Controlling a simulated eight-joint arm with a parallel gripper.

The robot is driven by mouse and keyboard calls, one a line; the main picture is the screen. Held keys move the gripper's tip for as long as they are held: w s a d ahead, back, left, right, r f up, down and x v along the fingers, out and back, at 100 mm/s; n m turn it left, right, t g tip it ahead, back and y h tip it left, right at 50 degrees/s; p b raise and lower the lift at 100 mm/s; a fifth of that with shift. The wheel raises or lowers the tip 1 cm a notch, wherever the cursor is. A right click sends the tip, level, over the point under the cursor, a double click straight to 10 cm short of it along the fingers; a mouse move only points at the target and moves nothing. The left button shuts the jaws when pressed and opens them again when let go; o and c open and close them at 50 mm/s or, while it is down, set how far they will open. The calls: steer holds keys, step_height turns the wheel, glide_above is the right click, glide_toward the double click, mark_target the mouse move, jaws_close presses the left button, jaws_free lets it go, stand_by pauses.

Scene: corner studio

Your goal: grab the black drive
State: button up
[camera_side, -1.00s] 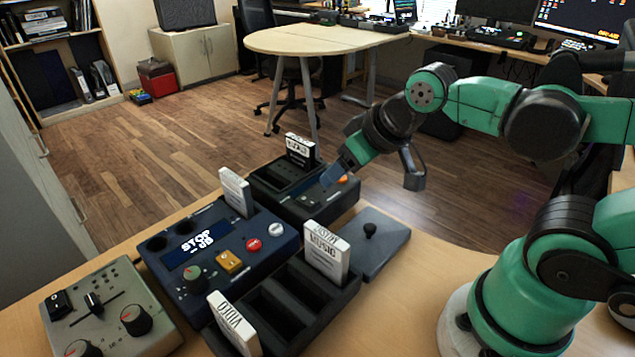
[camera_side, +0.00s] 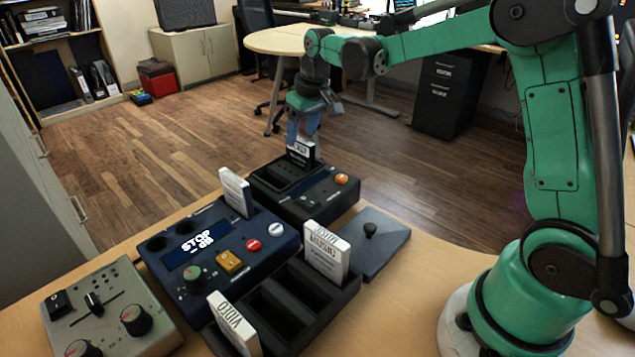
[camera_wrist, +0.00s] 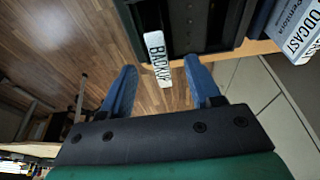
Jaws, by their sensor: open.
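The black drive (camera_side: 301,154) stands upright in a slot at the back of the black console (camera_side: 327,198), with a white label along its top. In the wrist view the top of the black drive (camera_wrist: 157,58) shows a label reading BACKUP. My gripper (camera_side: 303,138) points down just above the drive in the side view. In the wrist view my gripper (camera_wrist: 160,78) is open, its blue fingers apart on either side of the label's line. Nothing is held. I cannot tell how far the fingertips are above the drive.
White drives stand in the blue console (camera_side: 236,193) and in the black rack, one labelled MUSIC (camera_side: 327,255) and one VIDEO (camera_side: 233,326). A PODCAST drive (camera_wrist: 290,28) is at the wrist view's right. A grey mixer (camera_side: 110,310) and knobbed dark plate (camera_side: 378,240) lie nearby.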

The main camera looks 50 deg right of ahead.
mark_target(300, 139)
steer(key=shift+x, duration=2.35)
jaws_close()
